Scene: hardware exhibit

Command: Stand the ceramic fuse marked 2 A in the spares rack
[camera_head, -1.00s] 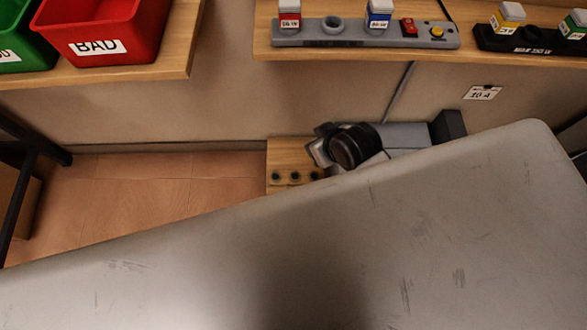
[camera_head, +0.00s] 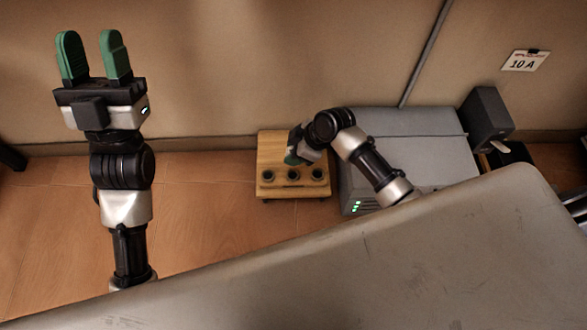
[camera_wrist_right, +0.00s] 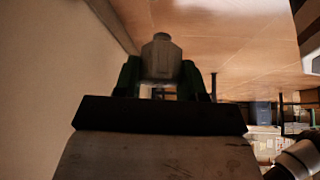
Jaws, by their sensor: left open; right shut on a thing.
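The spares rack (camera_head: 292,190), a small wooden block with a row of three dark round sockets, stands low by the wall in the head view. My right gripper (camera_head: 292,158) is at the rack's back edge, over or beside it; the exact gap cannot be told. In the right wrist view this gripper (camera_wrist_right: 160,75) is shut on a pale grey block with a darker knob-like end, seemingly the ceramic fuse (camera_wrist_right: 161,60). No 2 A marking shows on it. My left gripper (camera_head: 88,45) is open and empty, raised at the left, with green fingers apart.
A grey cabinet (camera_head: 400,133) with green lights stands just right of the rack. A dark box (camera_head: 486,115) is beyond it. A 10 A card (camera_head: 525,61) is on the wall. The tiled floor (camera_head: 205,215) left of the rack is clear.

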